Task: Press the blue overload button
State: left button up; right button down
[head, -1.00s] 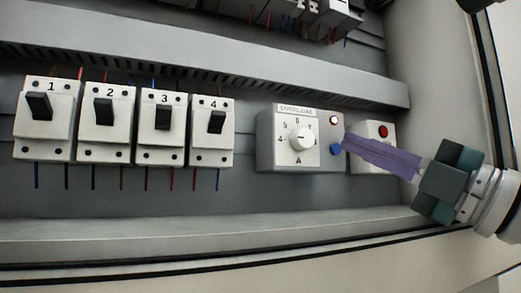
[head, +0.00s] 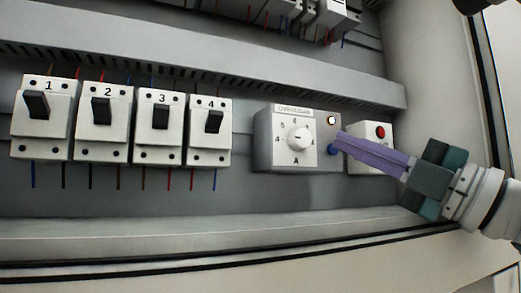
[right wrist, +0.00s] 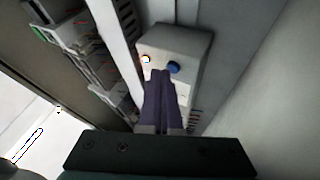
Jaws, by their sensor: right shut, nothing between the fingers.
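The overload unit (head: 265,140) is a grey box with a white dial face on the cabinet's back panel. Its blue overload button (head: 333,150) is at the lower right of the box, below a small round white light (head: 332,120). In the right wrist view the blue button (right wrist: 173,67) shows just past my fingertips, beside the lit indicator (right wrist: 146,59). My right gripper (head: 342,139) is shut and empty, with its purple fingers pointing left at the box. The tips are very close to the button; I cannot tell whether they touch it. My left gripper is not in view.
Breakers numbered 1 to 4 (head: 160,128) stand in a row on the left. A box with a red button (head: 380,131) sits right of the overload unit, partly behind my fingers. A grey duct (head: 200,55) runs above, and a ledge (head: 200,236) runs below.

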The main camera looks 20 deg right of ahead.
jog(key=shift+w+f+h, duration=0.3)
jog(key=shift+w+f, duration=0.05)
jog(key=shift+s+f, duration=0.25)
jog(key=shift+s, duration=0.5)
jog(key=shift+s, duration=0.15)
jog(key=s, duration=0.3)
jog(key=shift+s+d, duration=0.1)
jog(key=shift+s+d+r, duration=0.1)
jog(key=shift+s+r, duration=0.15)
jog(key=shift+s, duration=0.65)
